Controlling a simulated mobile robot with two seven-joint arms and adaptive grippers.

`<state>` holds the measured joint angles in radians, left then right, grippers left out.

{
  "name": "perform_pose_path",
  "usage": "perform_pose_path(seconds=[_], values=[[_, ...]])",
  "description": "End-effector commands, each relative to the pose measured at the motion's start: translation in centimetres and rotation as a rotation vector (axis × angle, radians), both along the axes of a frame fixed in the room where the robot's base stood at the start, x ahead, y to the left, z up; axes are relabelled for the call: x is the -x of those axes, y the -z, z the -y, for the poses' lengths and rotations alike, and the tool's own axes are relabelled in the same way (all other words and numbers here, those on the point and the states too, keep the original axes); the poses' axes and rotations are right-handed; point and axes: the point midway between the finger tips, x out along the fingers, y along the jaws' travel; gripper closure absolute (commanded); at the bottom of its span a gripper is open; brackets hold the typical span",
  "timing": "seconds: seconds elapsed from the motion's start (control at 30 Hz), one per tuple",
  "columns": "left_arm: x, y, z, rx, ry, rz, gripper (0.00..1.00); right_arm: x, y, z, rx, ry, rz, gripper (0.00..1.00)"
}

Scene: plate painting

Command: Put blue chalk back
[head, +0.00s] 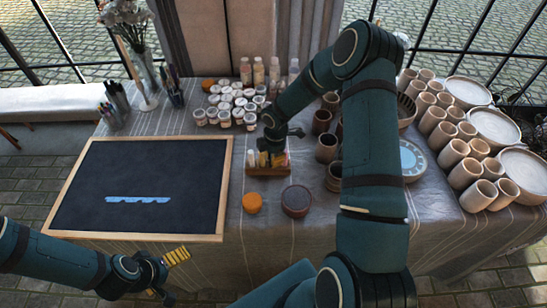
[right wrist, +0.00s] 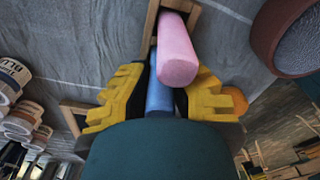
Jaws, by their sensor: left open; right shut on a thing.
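The blue chalk (right wrist: 159,97) is between the yellow fingers of my right gripper (right wrist: 165,86), which is shut on it. In the head view my right gripper (head: 273,143) is over the small wooden chalk holder (head: 268,171), which also shows in the wrist view (right wrist: 151,22). A pink chalk (right wrist: 178,55) stands in the holder right beside the blue one. Whether the blue chalk's far end is inside the holder is hidden. A blue chalk mark (head: 138,200) is on the framed blackboard (head: 165,165). My left gripper (head: 170,272) is open and empty at the table's front edge.
An orange round object (head: 252,203) and a dark red round dish (head: 296,201) sit in front of the holder. Several paint jars (head: 235,100) stand behind it. Brown cups (head: 326,148) are close on its right. Clay cups and plates (head: 495,125) fill the right side.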

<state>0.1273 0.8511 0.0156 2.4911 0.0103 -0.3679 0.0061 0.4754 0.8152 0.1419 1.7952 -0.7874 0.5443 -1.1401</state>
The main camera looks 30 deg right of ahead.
Motion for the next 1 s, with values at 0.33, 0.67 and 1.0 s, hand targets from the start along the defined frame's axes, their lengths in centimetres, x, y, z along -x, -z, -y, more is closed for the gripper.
perform_pose_path(seconds=[0.33, 0.67, 1.0], values=[[0.1, 0.2, 0.0, 0.0, 0.002, -0.002, 0.0, 0.0, 0.3, 0.0, 0.0, 0.0, 0.0, 0.63], [0.0, -0.2, 0.0, 0.0, -0.001, 0.002, 0.0, -0.1, -0.9, 0.1, 0.0, 0.001, 0.003, 0.63], [-0.3, -1.1, -0.1, -0.002, -0.006, 0.008, 0.0, 0.1, -7.6, 0.4, 0.0, 0.001, 0.003, 0.63]])
